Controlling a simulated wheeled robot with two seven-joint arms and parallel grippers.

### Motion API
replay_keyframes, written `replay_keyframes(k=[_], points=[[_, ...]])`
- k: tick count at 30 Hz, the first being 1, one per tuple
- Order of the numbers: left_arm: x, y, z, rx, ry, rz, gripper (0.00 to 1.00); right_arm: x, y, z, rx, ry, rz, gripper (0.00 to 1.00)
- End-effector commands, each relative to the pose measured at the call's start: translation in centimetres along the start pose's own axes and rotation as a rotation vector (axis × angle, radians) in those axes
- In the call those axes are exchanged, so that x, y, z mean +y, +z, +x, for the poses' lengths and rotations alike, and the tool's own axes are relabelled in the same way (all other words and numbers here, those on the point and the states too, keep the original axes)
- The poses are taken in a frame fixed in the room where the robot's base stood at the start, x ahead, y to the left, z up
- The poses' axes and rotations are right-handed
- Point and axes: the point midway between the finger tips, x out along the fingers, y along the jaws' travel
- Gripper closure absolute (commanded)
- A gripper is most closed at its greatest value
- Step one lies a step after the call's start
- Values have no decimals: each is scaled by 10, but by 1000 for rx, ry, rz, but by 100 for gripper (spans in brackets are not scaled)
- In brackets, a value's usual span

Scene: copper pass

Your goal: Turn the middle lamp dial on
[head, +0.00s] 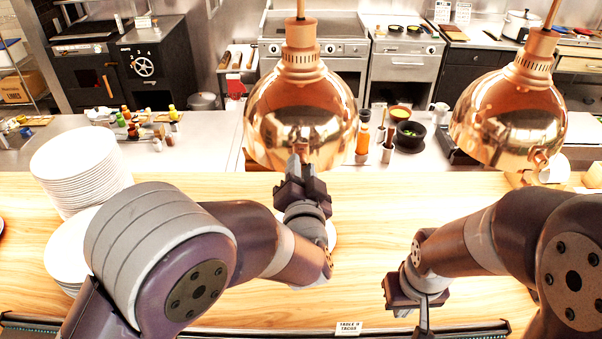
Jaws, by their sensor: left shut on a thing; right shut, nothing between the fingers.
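The middle lamp (270,112) is a shiny copper dome hanging at the centre of the head view. My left gripper (300,165) reaches up to the lower front of its rim. It is shut there on the lamp's dial, which the fingers cover, so I cannot tell how the dial is turned. My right gripper (424,320) is low at the right of centre, over the front part of the wooden counter. It is shut and empty, pointing down, away from the lamps.
A second copper lamp (508,105) hangs at the right, with a small dial (541,161) on its lower rim. Stacked white plates (82,165) stand on the wooden counter (375,210) at the left. A small sign (349,328) is at the front edge. The counter's middle right is clear.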

Motion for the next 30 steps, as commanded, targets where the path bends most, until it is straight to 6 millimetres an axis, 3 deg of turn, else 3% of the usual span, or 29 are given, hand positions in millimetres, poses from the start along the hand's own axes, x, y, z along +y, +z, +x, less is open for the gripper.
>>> replay_keyframes(k=[30], points=[[4,4,0,-25,25,-933,100,0,13,111,0,0,0,100]])
